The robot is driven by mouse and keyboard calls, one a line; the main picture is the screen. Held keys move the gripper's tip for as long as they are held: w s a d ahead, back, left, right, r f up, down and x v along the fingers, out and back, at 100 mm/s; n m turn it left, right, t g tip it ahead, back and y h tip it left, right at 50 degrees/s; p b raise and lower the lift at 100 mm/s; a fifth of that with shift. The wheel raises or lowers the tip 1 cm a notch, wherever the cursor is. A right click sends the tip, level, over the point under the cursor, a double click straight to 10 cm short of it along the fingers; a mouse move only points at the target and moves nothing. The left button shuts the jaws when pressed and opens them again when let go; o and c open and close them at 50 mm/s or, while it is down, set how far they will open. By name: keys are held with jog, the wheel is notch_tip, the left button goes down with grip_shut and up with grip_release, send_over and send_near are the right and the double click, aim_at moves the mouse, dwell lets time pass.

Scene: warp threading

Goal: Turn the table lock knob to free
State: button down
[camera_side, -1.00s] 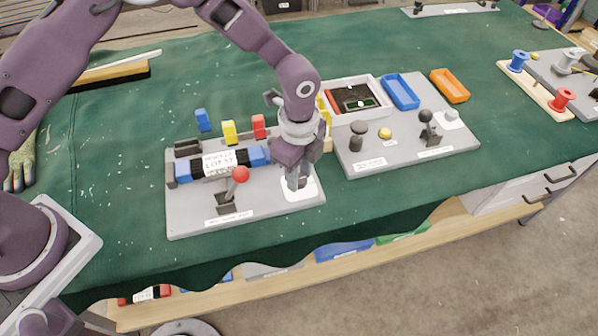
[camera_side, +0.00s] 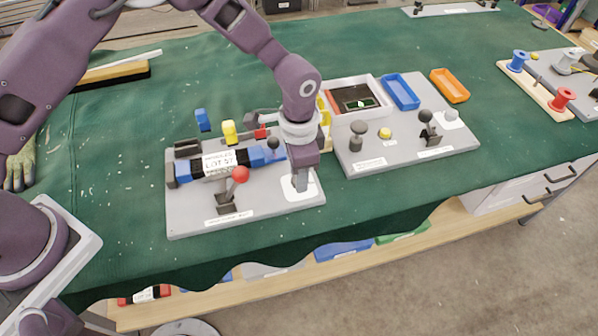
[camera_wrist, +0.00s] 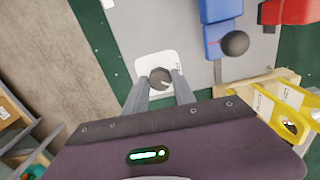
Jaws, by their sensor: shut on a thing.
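The lock knob (camera_wrist: 160,76) is a dark round knob with a light mark on its top, standing on a white label plate (camera_wrist: 143,65). In the wrist view my gripper (camera_wrist: 160,82) has one finger on each side of the knob, shut on it. In the side view my gripper (camera_side: 300,184) points down at the right front corner of the left grey board (camera_side: 260,207), over the white plate (camera_side: 313,190). The knob is hidden there behind the fingers. I cannot read the plate's markings.
A red-balled lever (camera_side: 240,175) stands left of my gripper. A dark ball (camera_side: 273,143) and blue blocks (camera_side: 258,157) are close behind it. To the right, another grey board (camera_side: 390,160) carries a dark knob (camera_side: 358,130), a yellow button (camera_side: 385,132) and a lever (camera_side: 426,117).

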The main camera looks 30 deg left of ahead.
jog(key=n, duration=0.7)
dwell(0.6)
jog(key=c, duration=1)
grip_release()
jog(key=shift+c, duration=0.2)
jog(key=shift+r, duration=0.1)
notch_tip(320, 180, up, 7)
